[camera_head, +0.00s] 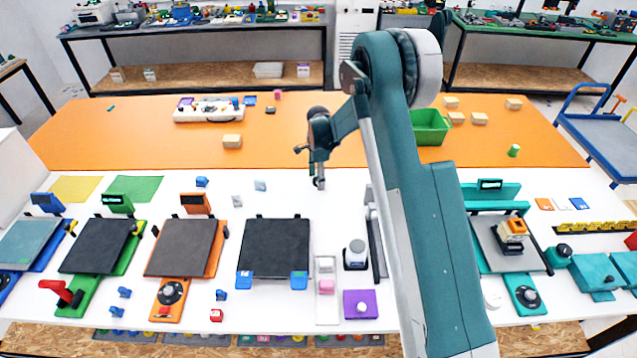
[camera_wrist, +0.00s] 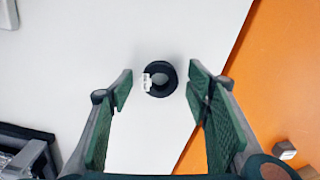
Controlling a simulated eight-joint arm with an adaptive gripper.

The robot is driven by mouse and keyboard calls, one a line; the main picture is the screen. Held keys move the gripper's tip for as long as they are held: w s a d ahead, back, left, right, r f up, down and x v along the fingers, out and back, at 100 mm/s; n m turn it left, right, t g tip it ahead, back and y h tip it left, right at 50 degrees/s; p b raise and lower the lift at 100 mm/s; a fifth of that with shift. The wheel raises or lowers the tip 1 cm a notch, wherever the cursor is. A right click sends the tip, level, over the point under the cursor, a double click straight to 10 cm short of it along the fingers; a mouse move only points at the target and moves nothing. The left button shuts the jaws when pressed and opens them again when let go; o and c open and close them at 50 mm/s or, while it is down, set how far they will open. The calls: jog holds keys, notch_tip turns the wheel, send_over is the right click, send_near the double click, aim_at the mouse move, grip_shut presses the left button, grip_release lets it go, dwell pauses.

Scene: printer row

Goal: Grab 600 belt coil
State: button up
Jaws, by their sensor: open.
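A small black ring-shaped coil (camera_wrist: 172,80) with a white tag on its left side lies on the white tabletop in the wrist view. The tag's print is too small to read, so I cannot confirm the 600. My gripper (camera_wrist: 160,84) is open, with one green-padded finger on each side of the coil and clear gaps between. The fingers appear above the coil and do not touch it. In the head view my gripper (camera_head: 318,172) points down over the white table near the orange strip, and I cannot make out the coil there.
Several printer beds stand along the front, the nearest a dark plate (camera_head: 275,248) with blue corners.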

dwell(0.4)
jog(key=c, duration=0.8)
jog(key=shift+c, duration=0.2)
jog(key=shift+r, duration=0.15)
notch_tip(320, 180, up, 10)
dwell(0.6)
